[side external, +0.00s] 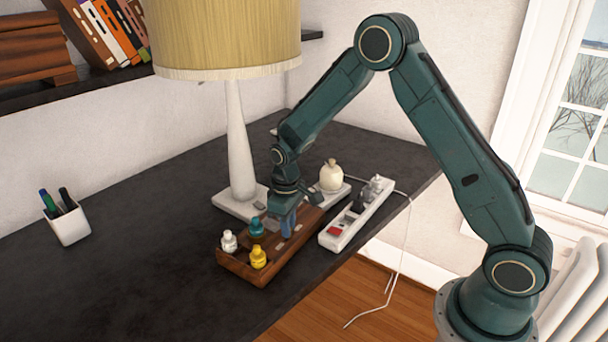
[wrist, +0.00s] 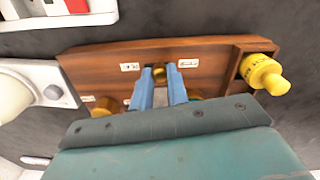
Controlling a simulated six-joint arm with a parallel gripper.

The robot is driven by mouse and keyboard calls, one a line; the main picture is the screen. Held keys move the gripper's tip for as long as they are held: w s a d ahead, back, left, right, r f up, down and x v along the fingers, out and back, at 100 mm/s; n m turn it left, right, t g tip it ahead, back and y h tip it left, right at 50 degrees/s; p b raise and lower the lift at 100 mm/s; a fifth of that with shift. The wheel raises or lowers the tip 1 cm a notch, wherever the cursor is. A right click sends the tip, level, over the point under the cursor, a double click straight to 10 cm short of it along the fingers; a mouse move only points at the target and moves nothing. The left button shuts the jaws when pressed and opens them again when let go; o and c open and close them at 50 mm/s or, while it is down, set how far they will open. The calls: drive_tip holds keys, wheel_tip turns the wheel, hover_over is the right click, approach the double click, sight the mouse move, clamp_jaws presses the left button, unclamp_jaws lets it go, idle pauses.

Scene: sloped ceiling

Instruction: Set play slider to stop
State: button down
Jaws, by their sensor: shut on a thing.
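The wooden box (side external: 262,270) lies on the dark desk, and its brown panel shows in the wrist view (wrist: 215,65). Two small white labels with dark lettering, a left one (wrist: 130,67) and a right one (wrist: 188,63), sit on the panel; the lettering is too small to read surely. My gripper (side external: 288,232) is down at the box. In the wrist view its blue fingers (wrist: 160,72) are shut on a small brass-coloured knob between the labels, taken as the play slider. The fingers hide most of the knob and its track.
The lamp (side external: 238,150) stands behind, and a pen cup (side external: 68,224) at left.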

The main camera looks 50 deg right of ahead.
sight(285, 241)
drive_tip(key=shift+a, duration=0.8)
drive_tip(key=c, duration=1.3)
unclamp_jaws()
drive_tip(key=shift+c, duration=0.2)
drive_tip(key=shift+r, duration=0.1)
wheel_tip(285, 241, up, 14)
drive_tip(key=shift+s, duration=0.1)
